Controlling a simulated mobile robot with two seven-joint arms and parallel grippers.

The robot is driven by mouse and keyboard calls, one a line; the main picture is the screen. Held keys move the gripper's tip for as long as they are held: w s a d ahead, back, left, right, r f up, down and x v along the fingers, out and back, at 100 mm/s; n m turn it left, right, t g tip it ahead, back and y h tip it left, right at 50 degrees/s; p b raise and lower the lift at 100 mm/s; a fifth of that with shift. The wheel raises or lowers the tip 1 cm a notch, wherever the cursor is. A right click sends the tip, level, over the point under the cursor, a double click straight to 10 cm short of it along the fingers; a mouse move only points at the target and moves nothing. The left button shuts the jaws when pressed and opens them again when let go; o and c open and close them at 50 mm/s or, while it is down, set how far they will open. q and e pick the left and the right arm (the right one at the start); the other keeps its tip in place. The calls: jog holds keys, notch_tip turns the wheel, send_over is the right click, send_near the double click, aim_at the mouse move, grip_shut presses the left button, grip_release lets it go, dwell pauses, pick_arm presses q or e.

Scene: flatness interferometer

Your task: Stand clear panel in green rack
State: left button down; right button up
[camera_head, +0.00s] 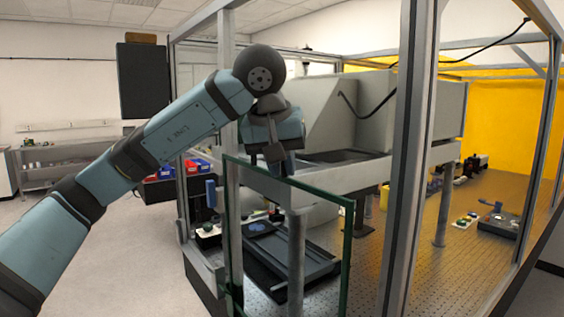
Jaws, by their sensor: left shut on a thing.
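The clear panel (348,250) is a large see-through sheet with dark green edges. It hangs upright in the middle of the head view, and its lower end runs out of the picture. My left gripper (281,172) comes down from above and is shut on the panel's top edge. Things behind the panel show through it. I cannot make out a green rack in this view. My right gripper is not in view.
A metal frame with upright posts (407,160) stands close around and behind the panel. Behind it are a grey machine (390,105) and a perforated table (450,240) with small devices. Open floor (120,260) lies at left, with red and blue bins (165,172) beyond.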

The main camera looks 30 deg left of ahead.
pick_arm(q)
jog(key=shift+f+b, duration=1.25)
jog(key=shift+f, duration=0.65)
jog(key=c, duration=1)
grip_release()
jog(key=shift+s+r, duration=0.1)
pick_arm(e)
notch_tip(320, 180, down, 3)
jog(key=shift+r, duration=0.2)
pick_arm(q)
send_near(286, 199)
jog(key=v, duration=0.8)
jog(key=shift+f, duration=0.2)
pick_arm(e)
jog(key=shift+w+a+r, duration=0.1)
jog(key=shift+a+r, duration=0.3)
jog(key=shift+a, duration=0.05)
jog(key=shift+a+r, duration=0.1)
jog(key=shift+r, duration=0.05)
